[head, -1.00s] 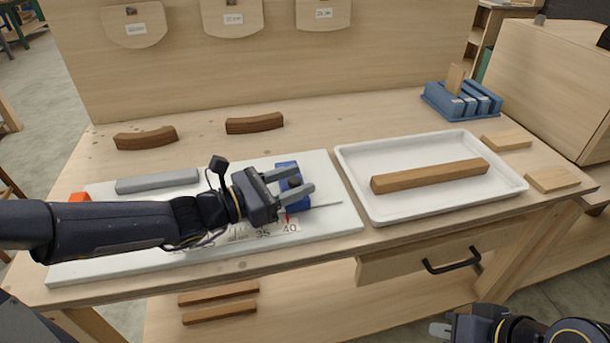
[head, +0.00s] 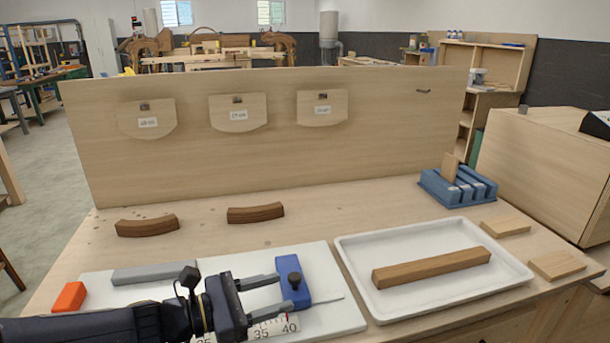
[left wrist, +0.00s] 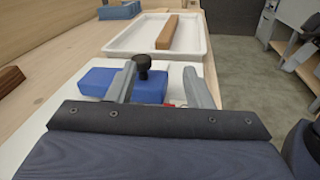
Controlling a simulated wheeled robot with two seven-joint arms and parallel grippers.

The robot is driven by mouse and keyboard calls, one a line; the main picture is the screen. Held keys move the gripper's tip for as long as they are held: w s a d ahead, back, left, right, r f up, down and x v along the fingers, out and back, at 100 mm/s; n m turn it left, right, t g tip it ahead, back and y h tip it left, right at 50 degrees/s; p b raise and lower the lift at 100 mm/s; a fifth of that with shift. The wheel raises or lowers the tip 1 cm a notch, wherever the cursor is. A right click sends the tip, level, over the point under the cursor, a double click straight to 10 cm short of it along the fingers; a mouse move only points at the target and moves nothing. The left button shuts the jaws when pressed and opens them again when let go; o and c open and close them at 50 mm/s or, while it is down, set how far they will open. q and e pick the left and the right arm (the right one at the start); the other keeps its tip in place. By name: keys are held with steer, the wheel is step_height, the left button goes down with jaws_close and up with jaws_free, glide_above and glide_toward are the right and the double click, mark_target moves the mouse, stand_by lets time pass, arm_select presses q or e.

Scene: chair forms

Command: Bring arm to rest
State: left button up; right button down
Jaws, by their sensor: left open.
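My left gripper (head: 284,290) is open, low over the white board (head: 323,262), its arm coming in from the left. Its fingers point at the blue block (head: 292,265) with a black knob (head: 294,279). In the left wrist view, the two grey fingers (left wrist: 160,82) stand apart with nothing gripped. The knob (left wrist: 143,63) shows between them, and the blue block (left wrist: 97,82) extends past the left finger. Whether a finger touches the block is not clear. My right gripper is in neither current view.
A white tray (head: 350,262) holding a wooden bar (head: 430,267) lies to the right. A grey bar (head: 155,272) and an orange block (head: 69,297) are on the board's left. Two curved brown pieces (head: 147,226) (head: 255,213) lie behind. A blue rack (head: 437,188) stands at back right.

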arm_select(q)
steer(key=s+r+m+g+y+p, duration=0.2)
steer(key=s+r+m+g+p, duration=0.1)
steer(key=s+m, duration=0.45)
steer(key=s+a+m+y+p, duration=0.6)
steer(key=s+a+m+y, duration=0.3)
steer(key=s+a+m, duration=0.3)
steer(key=shift+s+a+f+m+t, duration=0.15)
steer(key=shift+a+f+m+t, duration=0.05)
steer(key=shift+a+m+t, duration=0.2)
stand_by(0.5)
